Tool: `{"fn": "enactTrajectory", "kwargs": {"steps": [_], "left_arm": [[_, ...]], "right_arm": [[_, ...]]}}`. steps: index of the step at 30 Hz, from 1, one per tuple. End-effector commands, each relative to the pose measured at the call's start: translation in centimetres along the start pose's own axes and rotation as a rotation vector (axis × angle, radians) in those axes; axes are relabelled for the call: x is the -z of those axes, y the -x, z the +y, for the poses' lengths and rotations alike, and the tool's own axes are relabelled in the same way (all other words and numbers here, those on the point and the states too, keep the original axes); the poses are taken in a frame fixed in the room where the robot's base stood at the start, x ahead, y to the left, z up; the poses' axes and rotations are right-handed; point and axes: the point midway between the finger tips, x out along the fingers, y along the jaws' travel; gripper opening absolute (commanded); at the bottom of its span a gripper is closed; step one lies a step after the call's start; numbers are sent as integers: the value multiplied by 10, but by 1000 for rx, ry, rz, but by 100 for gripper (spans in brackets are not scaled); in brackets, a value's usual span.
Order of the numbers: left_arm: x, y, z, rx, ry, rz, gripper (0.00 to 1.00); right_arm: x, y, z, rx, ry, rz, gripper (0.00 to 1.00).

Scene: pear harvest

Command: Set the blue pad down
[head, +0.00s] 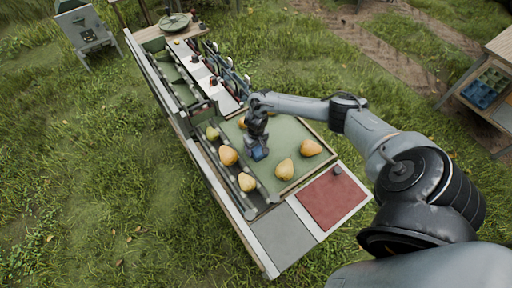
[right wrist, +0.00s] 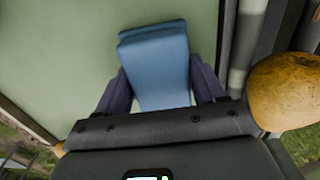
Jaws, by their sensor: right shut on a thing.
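The blue pad (right wrist: 156,68) sits between the two fingers of my right gripper (right wrist: 158,88), which is shut on it, in the right wrist view. In the head view my right gripper (head: 258,150) points down over the green tray (head: 292,142), with the blue pad (head: 259,154) at its tips. I cannot tell whether the pad touches the tray surface. My left gripper is not in view.
Pears lie around the gripper: one (head: 228,155) to the left, one (head: 247,182) in front, and others (head: 284,169) (head: 311,148) to the right. A red panel (head: 332,198) and a grey panel (head: 283,236) are at the near end. Part of the green tray is bare.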

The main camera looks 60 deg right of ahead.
Motion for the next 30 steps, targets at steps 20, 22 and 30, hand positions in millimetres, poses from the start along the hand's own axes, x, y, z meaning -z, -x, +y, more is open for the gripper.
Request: {"fn": "enactTrajectory", "kwargs": {"steps": [20, 22, 30], "left_arm": [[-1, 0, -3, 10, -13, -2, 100], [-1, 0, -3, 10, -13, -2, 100], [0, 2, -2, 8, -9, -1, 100]], "right_arm": [[0, -2, 0, 0, 0, 1, 95], [0, -2, 0, 0, 0, 1, 95], [1, 9, 0, 1, 1, 2, 95]]}}
